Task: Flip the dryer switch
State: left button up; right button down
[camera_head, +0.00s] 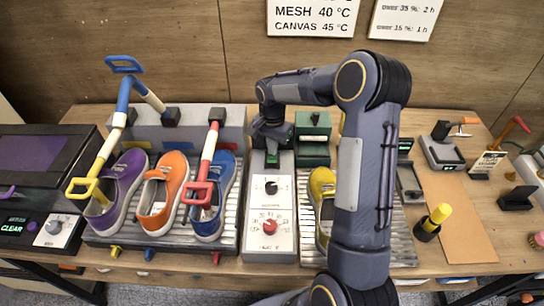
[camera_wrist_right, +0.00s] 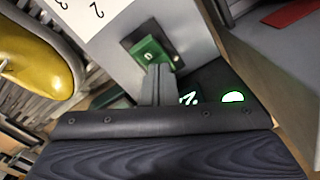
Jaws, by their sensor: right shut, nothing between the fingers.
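The dryer's control box has a white front panel (camera_head: 284,206) with a black dial (camera_head: 271,187) and a red dial (camera_head: 269,226). A green switch (camera_head: 272,158) sits at its far end, and it shows in the right wrist view (camera_wrist_right: 150,52) as a green rocker with a pale mark in a dark frame. My right gripper (camera_head: 271,135) is shut and empty, pointing down over the switch. In the right wrist view its closed fingertips (camera_wrist_right: 158,72) are at the switch's lower edge; I cannot tell whether they touch. My left gripper is out of view.
Purple (camera_head: 123,187), orange (camera_head: 162,194) and blue (camera_head: 214,205) sneakers rest on the left rack, with tall handles above. A yellow sneaker (camera_head: 321,196) lies on the right rack, partly behind my right arm. A dark green box (camera_head: 313,135) stands right of the switch.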

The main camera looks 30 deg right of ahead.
jog(key=shift+r, duration=0.15)
notch_tip(320, 180, up, 7)
jog(key=p, duration=0.4)
dwell(0.6)
jog(key=s+a+r+n+t+y+b, duration=0.1)
jog(key=s+a+r+n, duration=0.15)
jog(key=s+r, duration=0.35)
jog(key=s+a+r+n+t+y+b, duration=0.1)
jog(key=s+a+r+n+t, duration=0.2)
jog(key=s, duration=0.6)
jog(key=s+a+n+y, duration=0.1)
jog(key=s+a+n, duration=0.1)
jog(key=s, duration=0.5)
jog(key=s+a+f+n+t, duration=0.1)
jog(key=s+a+n, duration=0.2)
jog(key=s, duration=0.4)
jog(key=shift+a+t+y+b, duration=0.3)
jog(key=shift+a+y+b, duration=0.15)
jog(key=shift+a, duration=0.1)
